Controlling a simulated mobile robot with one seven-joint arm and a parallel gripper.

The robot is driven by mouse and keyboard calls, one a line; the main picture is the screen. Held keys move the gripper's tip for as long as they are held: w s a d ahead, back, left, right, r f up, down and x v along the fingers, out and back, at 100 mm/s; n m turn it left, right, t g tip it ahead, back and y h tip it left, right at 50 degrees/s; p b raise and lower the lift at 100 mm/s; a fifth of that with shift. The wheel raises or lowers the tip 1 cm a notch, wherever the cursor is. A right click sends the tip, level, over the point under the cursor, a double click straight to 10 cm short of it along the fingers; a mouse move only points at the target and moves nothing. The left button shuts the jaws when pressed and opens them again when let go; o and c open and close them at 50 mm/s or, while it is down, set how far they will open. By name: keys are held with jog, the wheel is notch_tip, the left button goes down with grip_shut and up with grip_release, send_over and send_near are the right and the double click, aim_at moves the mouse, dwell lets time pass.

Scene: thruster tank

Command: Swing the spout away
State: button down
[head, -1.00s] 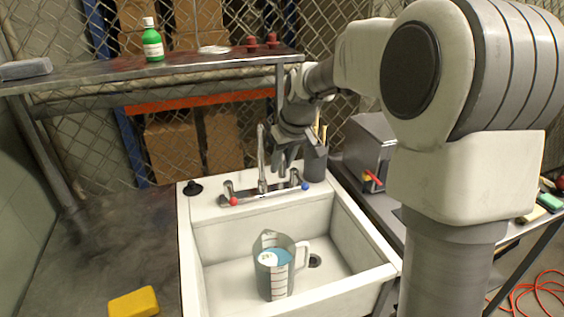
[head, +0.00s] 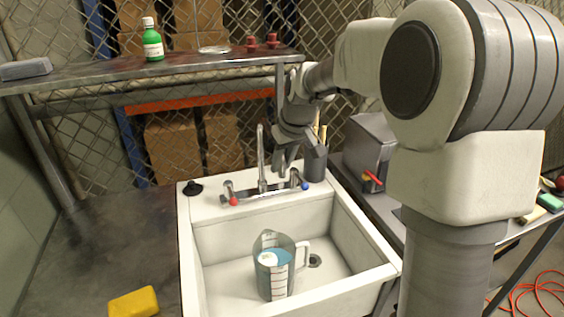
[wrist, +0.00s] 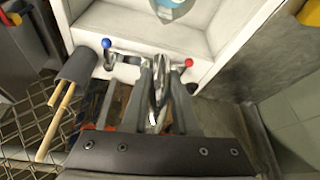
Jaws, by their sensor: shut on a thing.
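The metal spout (head: 261,160) stands up from the tap at the sink's back edge, between a red-marked handle (head: 232,194) and a blue-marked handle (head: 296,180). In the wrist view the spout (wrist: 159,82) lies between the two fingers of my gripper (wrist: 163,88). My gripper (head: 283,163) is shut on it, though the exact contact is hard to see. In the head view my gripper comes down from behind and right of the spout. A clear measuring jug (head: 275,267) with blue contents stands in the white sink (head: 222,230), in front of the tap.
A dark cup of wooden sticks (head: 315,160) stands close to the right of my gripper. A grey metal box (head: 369,150) is further right. A black plug (head: 192,188) lies at the sink's back left corner. A shelf (head: 110,73) and wire fence are behind.

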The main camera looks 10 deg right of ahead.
jog(key=shift+d, duration=0.1)
dwell(0.5)
jog(key=w+d+n+g+y+p, duration=0.1)
jog(key=w+d+n+p, duration=0.2)
jog(key=d, duration=0.4)
jog(key=w+d+n+g+y+p, duration=0.1)
jog(key=w+d+n+p, duration=0.3)
jog(key=d, duration=0.3)
jog(key=shift+w+n+y+p, duration=0.3)
jog(key=shift+n+p, duration=0.2)
jog(key=shift+n, duration=0.4)
jog(key=c, duration=0.7)
grip_release()
jog(key=shift+d+r, duration=0.1)
jog(key=shift+r, duration=0.05)
